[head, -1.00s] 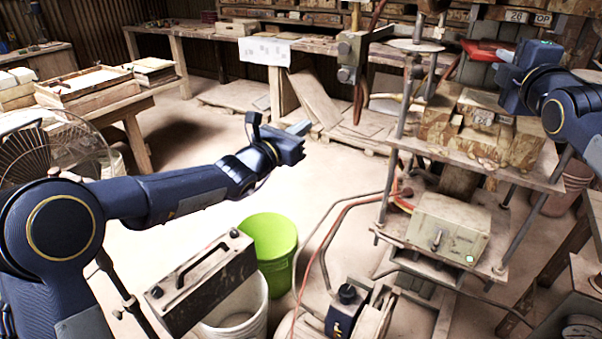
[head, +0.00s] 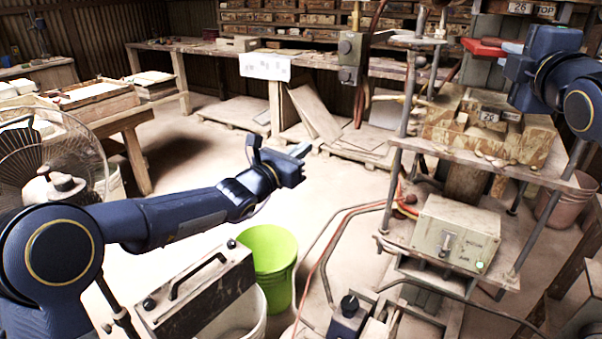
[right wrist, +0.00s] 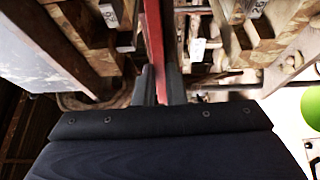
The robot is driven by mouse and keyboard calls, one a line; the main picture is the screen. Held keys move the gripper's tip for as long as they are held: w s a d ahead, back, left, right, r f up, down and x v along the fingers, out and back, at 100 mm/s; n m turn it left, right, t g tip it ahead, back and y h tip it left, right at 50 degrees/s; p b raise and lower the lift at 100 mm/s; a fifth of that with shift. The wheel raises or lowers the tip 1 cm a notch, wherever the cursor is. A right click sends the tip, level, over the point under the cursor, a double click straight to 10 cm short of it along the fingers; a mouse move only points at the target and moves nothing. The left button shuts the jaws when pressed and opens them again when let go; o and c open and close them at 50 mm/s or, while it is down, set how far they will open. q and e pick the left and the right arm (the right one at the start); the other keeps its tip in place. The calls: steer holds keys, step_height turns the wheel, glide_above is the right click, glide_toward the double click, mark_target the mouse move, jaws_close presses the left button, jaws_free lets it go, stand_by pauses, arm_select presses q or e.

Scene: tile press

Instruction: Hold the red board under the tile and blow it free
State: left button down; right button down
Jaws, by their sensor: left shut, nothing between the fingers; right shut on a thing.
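The red board (head: 485,47) is at the top right of the head view, beneath the upper part of the press. My right gripper (head: 512,58) is beside it, with its fingertips partly hidden. In the right wrist view the red board (right wrist: 154,40) shows edge-on as a narrow strip, and my right gripper (right wrist: 158,85) is shut on it. I cannot make out the tile. The control box (head: 455,235) on the press's lower shelf has a lever switch and a lit green lamp. My left gripper (head: 300,152) is shut and empty, over open floor left of the press.
The lower mould (head: 487,128) sits on the press table below the board, between the upright rods. A green bucket (head: 268,255), a pail and a fan (head: 45,165) stand near my left arm. Hoses run across the floor. The middle floor is clear.

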steer(key=s+a+b, duration=0.2)
steer(key=s+a, duration=0.2)
steer(key=s, duration=0.3)
steer(key=s+a+b, duration=0.2)
steer(key=s+a, duration=0.3)
steer(key=s, duration=0.2)
steer(key=shift+s, duration=0.3)
stand_by(1.0)
